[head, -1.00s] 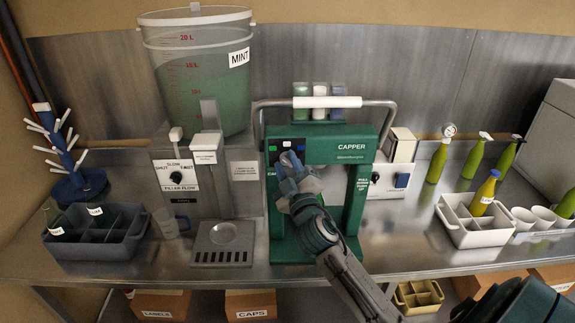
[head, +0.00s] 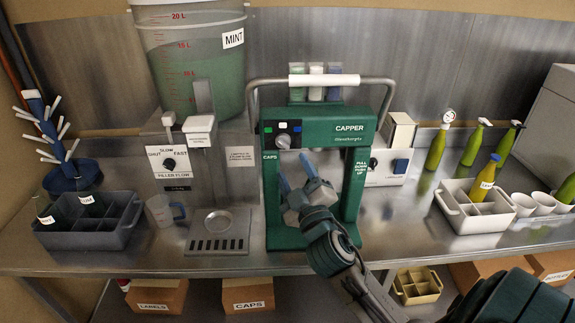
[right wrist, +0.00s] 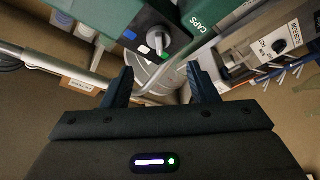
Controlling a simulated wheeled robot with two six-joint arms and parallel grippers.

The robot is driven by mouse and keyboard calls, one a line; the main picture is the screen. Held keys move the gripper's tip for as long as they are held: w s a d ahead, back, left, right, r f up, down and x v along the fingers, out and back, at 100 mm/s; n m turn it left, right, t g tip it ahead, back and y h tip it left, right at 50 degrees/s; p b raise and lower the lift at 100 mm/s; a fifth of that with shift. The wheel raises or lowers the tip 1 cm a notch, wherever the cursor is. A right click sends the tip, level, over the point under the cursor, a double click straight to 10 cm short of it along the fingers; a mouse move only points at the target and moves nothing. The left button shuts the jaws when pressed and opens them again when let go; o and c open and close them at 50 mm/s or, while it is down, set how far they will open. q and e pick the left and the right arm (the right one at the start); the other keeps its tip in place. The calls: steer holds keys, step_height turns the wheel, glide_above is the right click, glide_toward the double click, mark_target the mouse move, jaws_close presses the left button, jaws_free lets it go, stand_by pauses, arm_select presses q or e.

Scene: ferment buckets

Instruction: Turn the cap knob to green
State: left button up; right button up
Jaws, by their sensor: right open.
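The green capper (head: 346,141) stands in the middle of the steel counter. Its cap knob (head: 283,141) is a grey dial on a dark panel at the capper's upper left, with blue, white and green marks around its top. The knob also shows in the right wrist view (right wrist: 156,41), ahead of the fingers; I cannot tell for certain which mark it points to. My right gripper (head: 295,168) is open and empty, just below the knob and apart from it. Its two fingers show spread in the right wrist view (right wrist: 160,78). My left gripper is out of view.
The filler (head: 172,165) and mint bucket (head: 200,70) stand left of the capper. The capper's bent handle (head: 323,80) arches above it. A grey crate (head: 88,238) is at left; a white crate (head: 475,219) with a bottle is at right.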

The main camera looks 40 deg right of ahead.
steer(key=shift+b+v, duration=0.4)
steer(key=shift+v, duration=1.1)
steer(key=shift+f, duration=0.1)
